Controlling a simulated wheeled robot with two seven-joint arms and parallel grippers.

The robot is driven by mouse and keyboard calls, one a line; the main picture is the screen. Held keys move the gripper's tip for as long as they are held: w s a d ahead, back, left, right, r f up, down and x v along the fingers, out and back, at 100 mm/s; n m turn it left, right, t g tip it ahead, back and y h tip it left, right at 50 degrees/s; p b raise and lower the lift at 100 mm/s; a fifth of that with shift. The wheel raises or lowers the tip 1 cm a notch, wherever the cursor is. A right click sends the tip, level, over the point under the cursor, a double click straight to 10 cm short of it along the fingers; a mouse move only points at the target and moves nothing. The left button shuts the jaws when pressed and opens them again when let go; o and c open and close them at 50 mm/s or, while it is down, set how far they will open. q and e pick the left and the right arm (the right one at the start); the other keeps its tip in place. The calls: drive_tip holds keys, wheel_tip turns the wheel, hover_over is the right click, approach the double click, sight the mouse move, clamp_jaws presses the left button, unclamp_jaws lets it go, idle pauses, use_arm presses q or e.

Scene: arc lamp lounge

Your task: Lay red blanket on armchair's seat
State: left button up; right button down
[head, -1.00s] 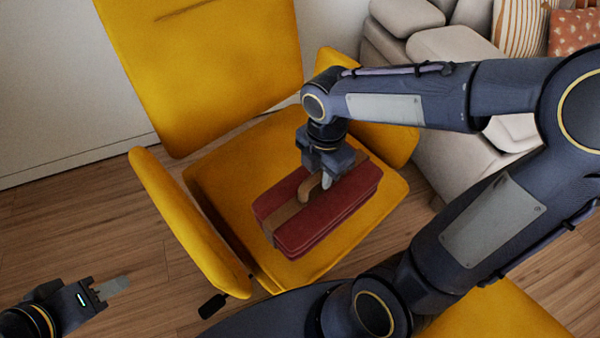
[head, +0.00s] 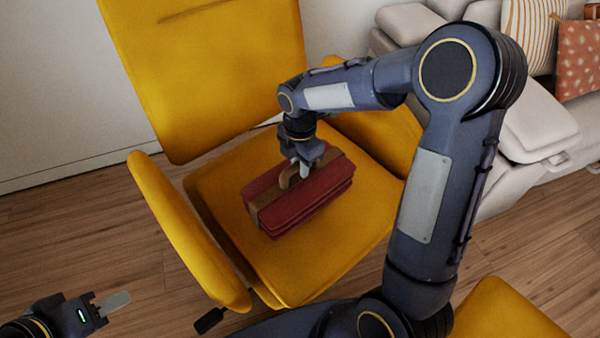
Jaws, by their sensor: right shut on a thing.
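The red blanket (head: 312,203) is a folded bundle with a brown strap and handle (head: 289,176). It is at the middle of the yellow armchair's seat (head: 315,268), and I cannot tell whether it rests fully on the cushion. My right gripper (head: 302,168) is above the blanket, shut on its brown handle, with the fingertips partly hidden by the handle. My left gripper (head: 117,303) is at the lower left, away from the chair and empty. Its fingers look close together, and I cannot tell whether they are apart.
The chair's left armrest (head: 190,235) and backrest (head: 205,75) border the seat; my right arm partly covers the other armrest (head: 385,140). A pale sofa (head: 535,125) with cushions stands at the right. A yellow piece (head: 505,310) is at the lower right. Wooden floor lies around.

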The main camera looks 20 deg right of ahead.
sight(300, 181)
drive_tip(key=shift+w+f+b, duration=0.1)
drive_tip(key=shift+f+b, duration=0.3)
drive_tip(key=shift+f, duration=1.1)
drive_tip(key=shift+f, duration=0.2)
drive_tip(key=c, duration=1.3)
unclamp_jaws()
drive_tip(key=shift+r, duration=0.15)
